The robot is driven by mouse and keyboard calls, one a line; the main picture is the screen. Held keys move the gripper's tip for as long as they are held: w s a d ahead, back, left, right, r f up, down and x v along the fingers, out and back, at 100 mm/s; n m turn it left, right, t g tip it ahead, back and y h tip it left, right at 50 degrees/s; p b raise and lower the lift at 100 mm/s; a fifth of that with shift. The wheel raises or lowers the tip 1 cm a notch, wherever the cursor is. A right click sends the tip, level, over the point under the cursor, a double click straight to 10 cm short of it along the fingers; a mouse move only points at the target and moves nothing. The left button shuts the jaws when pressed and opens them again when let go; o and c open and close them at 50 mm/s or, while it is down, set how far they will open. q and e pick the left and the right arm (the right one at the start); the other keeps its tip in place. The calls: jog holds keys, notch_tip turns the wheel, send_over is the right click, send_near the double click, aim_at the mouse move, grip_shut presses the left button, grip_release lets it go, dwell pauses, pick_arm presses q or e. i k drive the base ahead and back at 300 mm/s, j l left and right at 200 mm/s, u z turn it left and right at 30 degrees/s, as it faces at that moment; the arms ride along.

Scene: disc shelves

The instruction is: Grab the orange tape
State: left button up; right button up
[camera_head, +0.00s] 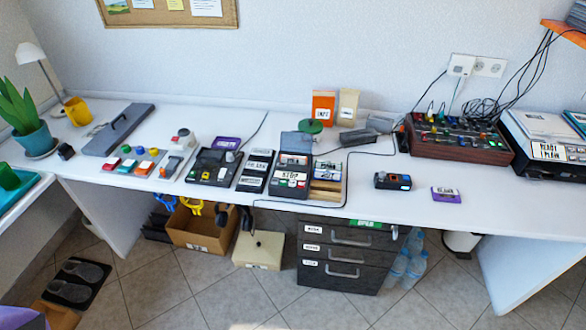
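Neither of my grippers is in view. A small orange block-like item (145,168) lies on the white desk left of centre, at the right end of a row with a red item (110,164) and a green item (127,165). It is too small to tell whether it is a tape. A taller orange packet with a white label (323,107) stands upright at the back of the desk, beside a tan packet (348,106). Nothing is holding either orange thing.
The white desk (400,210) runs along the wall. A grey case (118,130), black devices (213,168), an open box of cassettes (325,182), a purple cassette (446,195) and a wood-sided mixer (455,140) stand on it. Drawers (342,262) and bottles (405,262) are below.

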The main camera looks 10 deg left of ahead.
aim_at(291, 159)
jog(key=i+j+z, duration=0.1)
jog(key=z, duration=0.5)
jog(key=i+j+z, duration=0.1)
jog(key=j+z, duration=0.15)
jog(key=j, duration=0.3)
jog(key=i+j+z, duration=0.1)
jog(key=j+z, duration=0.2)
jog(key=j, duration=0.25)
